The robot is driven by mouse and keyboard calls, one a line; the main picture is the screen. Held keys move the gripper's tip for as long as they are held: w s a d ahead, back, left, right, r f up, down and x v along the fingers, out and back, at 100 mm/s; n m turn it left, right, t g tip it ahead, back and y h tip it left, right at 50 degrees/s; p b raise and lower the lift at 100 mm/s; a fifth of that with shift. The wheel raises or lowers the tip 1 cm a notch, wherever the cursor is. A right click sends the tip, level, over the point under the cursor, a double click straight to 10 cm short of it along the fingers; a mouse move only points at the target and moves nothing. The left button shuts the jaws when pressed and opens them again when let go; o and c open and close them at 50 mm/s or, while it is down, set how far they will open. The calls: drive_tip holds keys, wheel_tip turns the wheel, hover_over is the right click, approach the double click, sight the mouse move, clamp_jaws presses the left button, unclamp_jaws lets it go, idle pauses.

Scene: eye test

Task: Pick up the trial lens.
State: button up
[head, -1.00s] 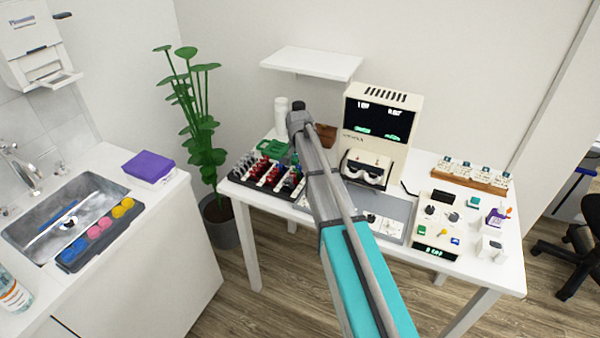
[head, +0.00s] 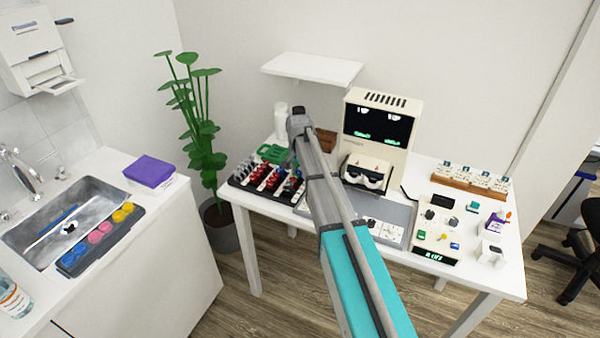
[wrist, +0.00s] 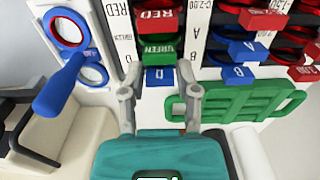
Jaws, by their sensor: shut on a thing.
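In the wrist view my gripper (wrist: 160,84) is over the lens tray, its two fingers on either side of a trial lens with a blue tab (wrist: 160,75). The fingers are closed on this blue tab. Lenses with a green tab (wrist: 163,50) and a red tab (wrist: 158,22) stand in line just beyond it. In the head view the black lens tray (head: 240,180) sits at the table's left end, with rows of coloured tabs. My arm hides part of the tray there, and my fingertips are hard to make out.
A green rack (wrist: 232,103) lies close to the right finger. A blue-handled tool (wrist: 60,88) is at the left. In the head view, a cream instrument (head: 378,118) stands right of the arm, with a control panel (head: 436,226) farther right. A white shelf (head: 312,69) hangs above.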

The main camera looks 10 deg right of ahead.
drive_tip(key=shift+r, duration=0.35)
clamp_jaws()
drive_tip(key=shift+r+p, duration=0.6)
drive_tip(key=shift+p, duration=0.25)
drive_tip(key=s+a+r+p, duration=0.2)
drive_tip(key=s+r+p, duration=0.8)
drive_tip(key=s, duration=0.3)
drive_tip(key=shift+s+a+r+p, duration=0.15)
drive_tip(key=shift+s+r+p, duration=0.15)
drive_tip(key=shift+s+p, duration=0.1)
drive_tip(key=w+d+r+p, duration=0.1)
drive_tip(key=w+d, duration=0.1)
drive_tip(key=d, duration=0.7)
drive_tip(key=w+d+r+p, duration=0.2)
drive_tip(key=w+d, duration=0.1)
drive_tip(key=d, duration=0.7)
drive_tip(key=shift+d+r, duration=0.15)
drive_tip(key=shift+r, duration=0.1)
drive_tip(key=shift+f, duration=0.1)
